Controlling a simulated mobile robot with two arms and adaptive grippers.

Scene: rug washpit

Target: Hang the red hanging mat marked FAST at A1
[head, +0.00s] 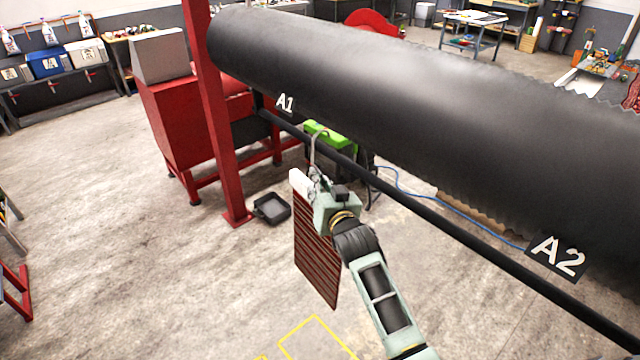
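The red striped mat (316,262) hangs steeply below my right gripper (318,182), with a white piece (300,184) at its top. No FAST lettering is readable. A thin grey hook (313,150) rises from the mat's top and overlaps the dark bar (400,199) in the picture, near the A1 label (285,103). I cannot tell whether the hook rests on the bar or is in front of it. My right gripper appears shut on the mat's top; its fingertips are partly hidden. My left gripper is not in view.
A large black roller (420,100) runs above the bar, with the A2 label (558,257) at right. A red post (214,120) and red machine (175,120) stand left. A black tray (271,208) and green box (330,134) are behind. The left floor is mostly clear.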

